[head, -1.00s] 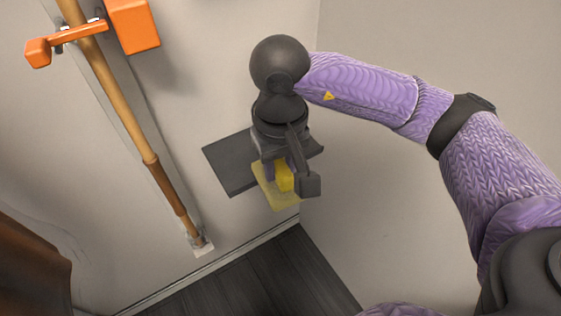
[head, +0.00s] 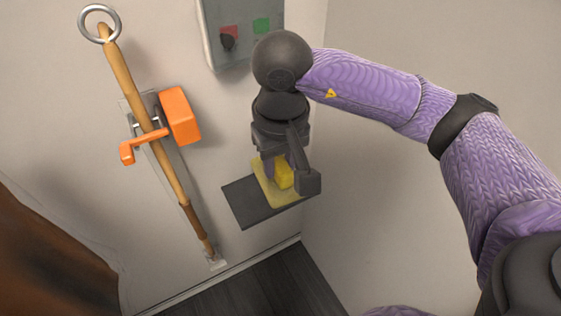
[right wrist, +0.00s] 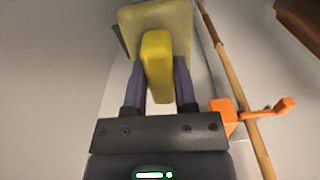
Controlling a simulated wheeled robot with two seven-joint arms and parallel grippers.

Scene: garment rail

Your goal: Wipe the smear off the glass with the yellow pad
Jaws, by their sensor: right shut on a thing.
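My right gripper (head: 284,172) is shut on the yellow handle of the pad (head: 267,188). In the right wrist view the two fingers sit on either side of the yellow handle (right wrist: 157,65), with the paler flat pad (right wrist: 178,20) beyond it. In the head view the pad shows in front of a dark flat shelf (head: 246,207) near the wall; I cannot tell whether they touch. I cannot make out the glass or a smear in either view. My left gripper is out of view.
A wooden pole (head: 173,170) with a metal ring (head: 99,23) stands along the wall, with an orange clamp (head: 180,116) at its middle. A grey box (head: 230,52) with red and green buttons is above my gripper. Something brown (head: 50,255) is at lower left.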

